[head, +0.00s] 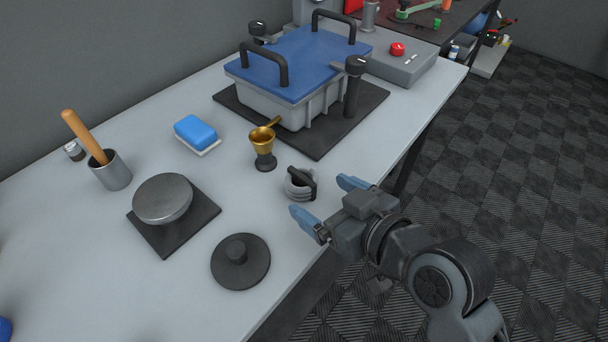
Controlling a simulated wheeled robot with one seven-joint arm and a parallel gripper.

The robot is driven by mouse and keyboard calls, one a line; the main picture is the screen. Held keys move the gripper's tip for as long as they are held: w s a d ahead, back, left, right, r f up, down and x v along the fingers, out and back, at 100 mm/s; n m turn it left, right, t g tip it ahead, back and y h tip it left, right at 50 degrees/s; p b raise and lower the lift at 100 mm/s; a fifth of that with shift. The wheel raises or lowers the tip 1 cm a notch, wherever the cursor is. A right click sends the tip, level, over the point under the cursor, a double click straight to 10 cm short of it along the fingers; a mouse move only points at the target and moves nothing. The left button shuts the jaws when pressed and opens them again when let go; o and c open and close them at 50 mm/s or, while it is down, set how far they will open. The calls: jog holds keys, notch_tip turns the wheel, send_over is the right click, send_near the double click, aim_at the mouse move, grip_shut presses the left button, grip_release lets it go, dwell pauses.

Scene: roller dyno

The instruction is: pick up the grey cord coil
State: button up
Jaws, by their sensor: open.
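The grey cord coil (297,187) lies on the light grey table near its front edge, with a black band or clip across its right side. My gripper (322,198) is open, with its two blue fingertips pointing at the coil from the right. One finger is on the near side and one on the far side of the coil's right end. The coil looks to be just ahead of the fingertips. I cannot tell whether they touch it.
A brass cup on a dark stand (264,147) is close behind the coil. A black lidded disc (240,262) lies to the left front. A blue-lidded box (297,65) stands on a black mat behind. The table (90,270) has clear room at the front left.

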aim_at(313, 189)
jog(key=x, duration=0.5)
jog(key=shift+w+a+r+p, duration=0.15)
jog(key=shift+w+r+p, duration=0.05)
jog(key=shift+r+p, duration=0.2)
jog(key=shift+w+a+f, duration=0.3)
jog(key=shift+w+f, duration=0.05)
jog(key=shift+w, duration=0.05)
jog(key=shift+c, duration=0.4)
jog(key=c, duration=1)
jog(key=shift+r, duration=0.1)
